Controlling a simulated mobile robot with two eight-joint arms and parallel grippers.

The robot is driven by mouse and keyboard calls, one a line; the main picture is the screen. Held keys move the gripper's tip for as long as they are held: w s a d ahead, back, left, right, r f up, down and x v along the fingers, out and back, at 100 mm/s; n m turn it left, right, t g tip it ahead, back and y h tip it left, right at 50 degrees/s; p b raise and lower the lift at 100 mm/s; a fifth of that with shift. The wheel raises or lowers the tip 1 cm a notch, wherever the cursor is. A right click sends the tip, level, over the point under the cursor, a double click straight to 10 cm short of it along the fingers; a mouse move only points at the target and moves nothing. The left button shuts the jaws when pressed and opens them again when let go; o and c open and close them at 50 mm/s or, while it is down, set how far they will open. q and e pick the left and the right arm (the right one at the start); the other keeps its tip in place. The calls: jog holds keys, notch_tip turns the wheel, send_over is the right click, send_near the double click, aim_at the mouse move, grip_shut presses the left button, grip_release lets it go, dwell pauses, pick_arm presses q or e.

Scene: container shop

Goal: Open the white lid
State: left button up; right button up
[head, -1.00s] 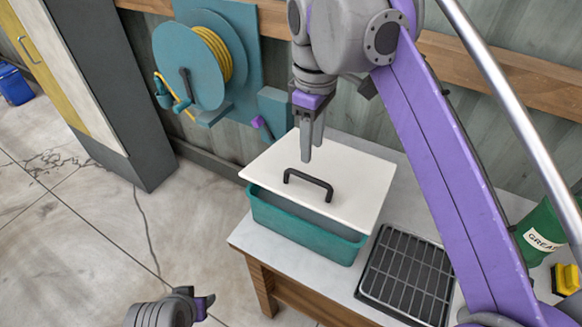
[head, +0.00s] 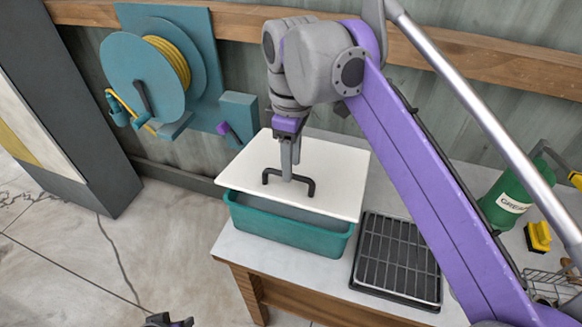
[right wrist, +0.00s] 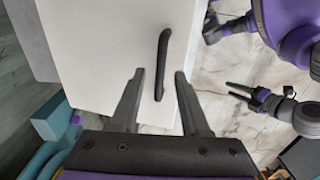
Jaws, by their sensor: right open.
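The white lid (head: 325,170) is a flat panel lying over the teal box (head: 290,237) on the workbench. A strip of the box's inside shows along the lid's near edge. A black bar handle (head: 302,181) stands on the lid. My right gripper (head: 286,176) points down at the handle, open. In the right wrist view, the handle (right wrist: 163,62) runs between the spread fingertips of my right gripper (right wrist: 159,73); I cannot tell whether they touch it. My left gripper (head: 178,322) is barely visible at the bottom edge; it also shows in the right wrist view (right wrist: 236,91), small.
A black grated tray (head: 398,262) lies right of the box on the grey bench top (head: 240,244). A green grease can (head: 515,197) and a yellow object (head: 538,236) stand farther right. A teal hose reel (head: 145,80) hangs on the wall at left.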

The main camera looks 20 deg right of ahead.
jog(key=shift+f, duration=0.75)
grip_shut()
dwell(0.9)
